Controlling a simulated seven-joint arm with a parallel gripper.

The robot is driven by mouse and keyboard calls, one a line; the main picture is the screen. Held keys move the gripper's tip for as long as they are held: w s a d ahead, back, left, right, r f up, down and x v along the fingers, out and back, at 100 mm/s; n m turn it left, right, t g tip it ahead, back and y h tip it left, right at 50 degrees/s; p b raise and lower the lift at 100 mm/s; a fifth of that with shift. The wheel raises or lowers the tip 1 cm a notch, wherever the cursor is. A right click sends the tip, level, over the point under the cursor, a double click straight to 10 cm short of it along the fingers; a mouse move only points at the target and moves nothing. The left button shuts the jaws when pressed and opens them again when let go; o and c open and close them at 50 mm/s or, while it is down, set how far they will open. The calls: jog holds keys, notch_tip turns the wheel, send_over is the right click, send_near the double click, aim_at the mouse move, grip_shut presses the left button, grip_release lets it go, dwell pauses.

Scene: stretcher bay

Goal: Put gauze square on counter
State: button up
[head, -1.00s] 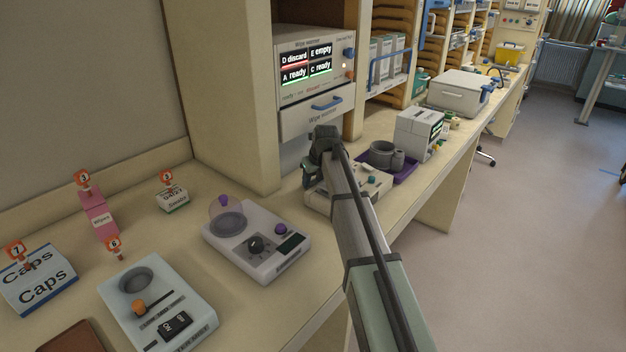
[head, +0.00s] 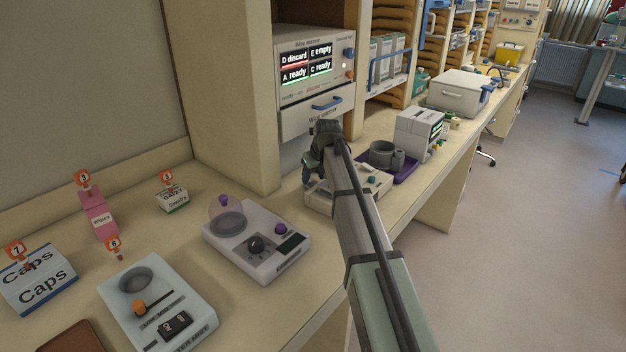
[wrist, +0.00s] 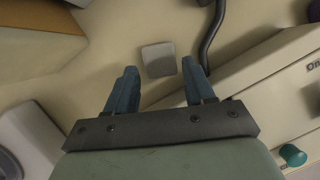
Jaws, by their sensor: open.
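In the wrist view a small pale grey-white square (wrist: 159,60), which looks like the gauze square, lies flat on the beige counter (wrist: 120,45). My gripper (wrist: 157,72) is open, its two blue fingers apart, with the square between and just beyond the fingertips. Nothing is held. In the head view my gripper (head: 312,172) is low over the counter (head: 190,235), beside a cream device and in front of the wipe warmer. The square is not visible there, hidden by the arm or gripper.
The cream device (head: 350,190) sits close to the right of my gripper, and a dark curved cable (wrist: 212,35) lies near the square. The wipe warmer (head: 313,85) stands behind. A white scale-like device (head: 262,255) is to the left. A purple tray (head: 402,172) is further right.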

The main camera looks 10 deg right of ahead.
jog(key=v, duration=0.9)
jog(key=shift+s+r, duration=0.15)
jog(key=shift+r, duration=0.25)
